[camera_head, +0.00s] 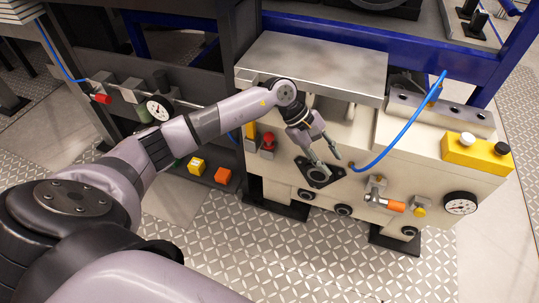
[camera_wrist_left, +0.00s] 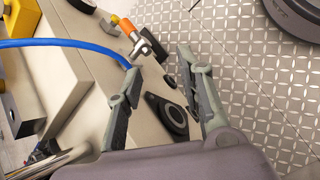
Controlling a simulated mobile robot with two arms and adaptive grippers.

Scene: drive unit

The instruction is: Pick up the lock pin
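My left gripper (camera_head: 334,167) is open and empty in front of the cream machine face, by a black diamond-shaped flange (camera_head: 314,178). In the left wrist view its two fingers are spread (camera_wrist_left: 158,60), with the black flange (camera_wrist_left: 168,122) showing between them, apart from the fingers. I cannot pick out a part that is surely the lock pin. An orange-handled metal fitting (camera_head: 390,205) sits on the machine face to the right of the gripper; it also shows in the left wrist view (camera_wrist_left: 128,30). My right gripper is not in view.
A blue hose (camera_head: 400,135) loops in front of the machine face, right of the gripper. A pressure gauge (camera_head: 460,203) and a yellow button box (camera_head: 476,154) are further right. A red knob (camera_head: 268,142) is left of the gripper. The patterned floor (camera_head: 290,262) below is clear.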

